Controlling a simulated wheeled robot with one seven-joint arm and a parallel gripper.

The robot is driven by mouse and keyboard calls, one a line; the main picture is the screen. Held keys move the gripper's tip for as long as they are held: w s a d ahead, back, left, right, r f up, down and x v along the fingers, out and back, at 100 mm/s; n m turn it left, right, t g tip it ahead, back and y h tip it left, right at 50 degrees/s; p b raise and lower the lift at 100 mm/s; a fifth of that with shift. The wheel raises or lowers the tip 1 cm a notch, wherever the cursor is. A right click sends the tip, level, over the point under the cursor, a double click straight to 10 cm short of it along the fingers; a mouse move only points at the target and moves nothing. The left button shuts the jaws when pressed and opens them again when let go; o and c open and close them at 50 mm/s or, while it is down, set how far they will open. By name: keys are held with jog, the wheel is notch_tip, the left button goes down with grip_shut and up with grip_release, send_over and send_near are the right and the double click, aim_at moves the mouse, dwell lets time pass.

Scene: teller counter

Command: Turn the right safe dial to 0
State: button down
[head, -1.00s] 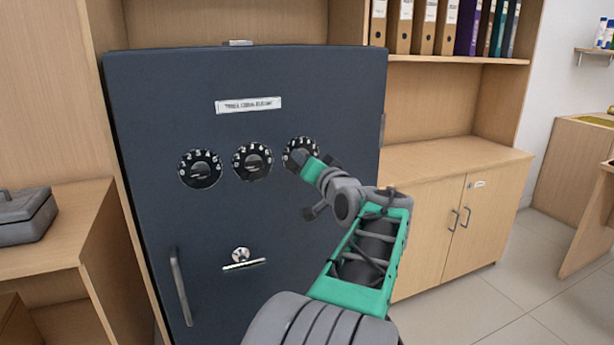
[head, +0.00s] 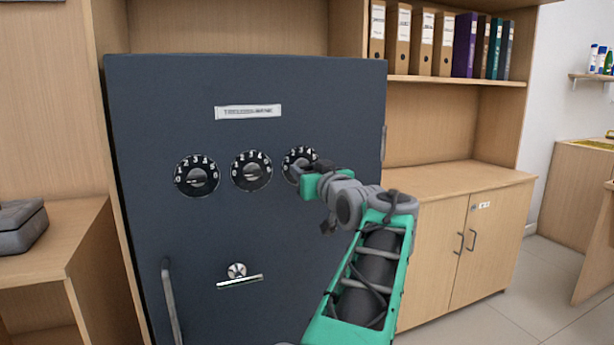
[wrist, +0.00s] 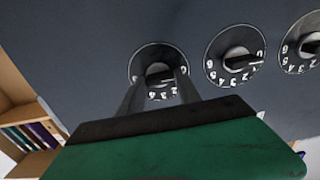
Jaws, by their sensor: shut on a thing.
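The dark blue safe (head: 320,250) has three round black dials with white numbers in a row. The right dial (head: 292,157) is partly covered by my gripper (head: 299,176). In the wrist view, the right dial (wrist: 142,58) is the leftmost one, and my gripper (wrist: 160,80) has its two fingers on either side of its knob, shut on it. The knob's pointer and some numbers are hidden by the fingers. The middle dial (head: 251,184) and left dial (head: 183,188) stand apart from my gripper; the middle one also shows in the wrist view (wrist: 218,75).
A wooden cabinet (head: 440,240) stands to the right, with binders (head: 430,40) on the shelf above. A grey box (head: 20,227) sits on the left counter.

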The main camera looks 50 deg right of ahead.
dwell(0.3)
jog(key=c, duration=0.8)
grip_release()
jog(key=shift+c, duration=0.2)
jog(key=shift+s, duration=0.1)
jog(key=p+v, duration=0.1)
jog(key=v, duration=0.6)
jog(key=shift+s+a, duration=0.2)
jog(key=shift+s, duration=0.1)
